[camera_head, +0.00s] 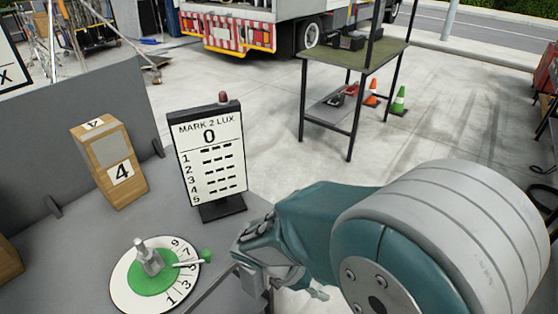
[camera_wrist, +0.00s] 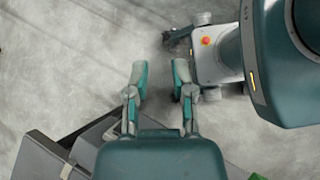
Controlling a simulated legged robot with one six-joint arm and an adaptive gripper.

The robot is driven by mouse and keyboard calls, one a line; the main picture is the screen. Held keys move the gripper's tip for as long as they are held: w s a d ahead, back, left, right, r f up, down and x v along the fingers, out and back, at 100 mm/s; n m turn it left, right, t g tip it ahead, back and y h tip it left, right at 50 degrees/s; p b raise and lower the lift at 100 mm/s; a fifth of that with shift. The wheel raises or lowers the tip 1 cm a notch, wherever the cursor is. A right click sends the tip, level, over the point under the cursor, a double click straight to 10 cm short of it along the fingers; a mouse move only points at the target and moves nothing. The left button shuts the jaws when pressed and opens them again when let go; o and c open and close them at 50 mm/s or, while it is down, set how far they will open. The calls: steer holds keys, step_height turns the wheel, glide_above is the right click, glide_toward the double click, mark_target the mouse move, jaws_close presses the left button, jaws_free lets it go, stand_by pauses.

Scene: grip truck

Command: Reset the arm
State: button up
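My gripper (camera_wrist: 160,76) shows in the wrist view with its two teal fingers apart and nothing between them. The fingers are mostly hidden there. The arm end is right of a round white dial (camera_head: 125,288) with a green centre, a grey knob and a green pointer. It appears apart from the dial.
A "MARK 2 LUX" display board (camera_head: 212,158) reading 0 stands on the table behind the dial. A wooden block marked 4 (camera_head: 108,160) stands left of it. Behind are a green-topped workbench (camera_head: 375,55), traffic cones (camera_head: 399,98) and a truck (camera_head: 240,30). Open floor lies between.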

steer(key=s+d+r+m+t+y, duration=0.2)
steer(key=d+r+m+t+y, duration=0.1)
steer(key=r+m, duration=0.5)
steer(key=s+d+r+m+t+y, duration=0.3)
steer(key=r+m+y, duration=0.2)
steer(key=r+m, duration=0.3)
steer(key=shift+s+d+m+y, duration=0.2)
steer(key=shift+d+m+y, duration=0.1)
steer(key=shift+d, duration=0.05)
steer(key=shift+a, duration=0.1)
